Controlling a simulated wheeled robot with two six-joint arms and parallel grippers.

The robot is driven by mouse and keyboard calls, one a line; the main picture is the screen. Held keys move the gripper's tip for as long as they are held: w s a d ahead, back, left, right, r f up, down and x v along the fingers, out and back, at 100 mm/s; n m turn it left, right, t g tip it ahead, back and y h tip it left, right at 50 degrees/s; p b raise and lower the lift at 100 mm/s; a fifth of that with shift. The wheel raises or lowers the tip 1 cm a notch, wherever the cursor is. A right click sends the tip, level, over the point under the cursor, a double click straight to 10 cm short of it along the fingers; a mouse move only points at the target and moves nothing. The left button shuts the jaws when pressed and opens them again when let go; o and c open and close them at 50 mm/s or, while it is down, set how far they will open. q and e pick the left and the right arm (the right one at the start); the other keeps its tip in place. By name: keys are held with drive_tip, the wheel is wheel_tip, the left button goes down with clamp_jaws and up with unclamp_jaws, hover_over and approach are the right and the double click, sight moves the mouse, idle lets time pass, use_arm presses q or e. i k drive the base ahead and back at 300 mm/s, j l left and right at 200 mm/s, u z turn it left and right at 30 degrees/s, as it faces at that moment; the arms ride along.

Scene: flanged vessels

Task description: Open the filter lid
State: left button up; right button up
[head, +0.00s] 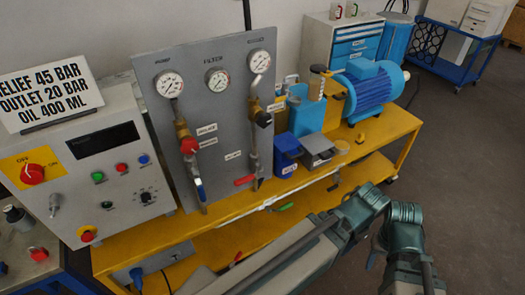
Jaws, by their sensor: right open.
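The word FILTER stands on the grey gauge panel (218,110), above its middle gauge (217,79). No part is plainly marked as the filter lid. Right of the panel on the yellow bench stand a blue cup with a dark lid (287,145), a small grey box with a flat top (318,146) and a blue tank (306,113). I cannot tell which of these is the filter. My right gripper (403,272) is low at the bottom right, in front of the bench and apart from these things. It is open; its fingertips are hard to make out. My left gripper is out of view.
The yellow bench (385,138) also carries a blue motor (368,90). A control box (110,165) with a red switch stands at the left.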

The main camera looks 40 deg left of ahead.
sight(287, 147)
drive_tip(key=i+l+u, duration=0.2)
drive_tip(key=l+u, duration=0.25)
drive_tip(key=i+l+u, duration=0.15)
drive_tip(key=l+u, duration=0.15)
drive_tip(key=u, duration=0.15)
drive_tip(key=i+l+u, duration=0.1)
drive_tip(key=l+u, duration=0.55)
drive_tip(key=l, duration=0.15)
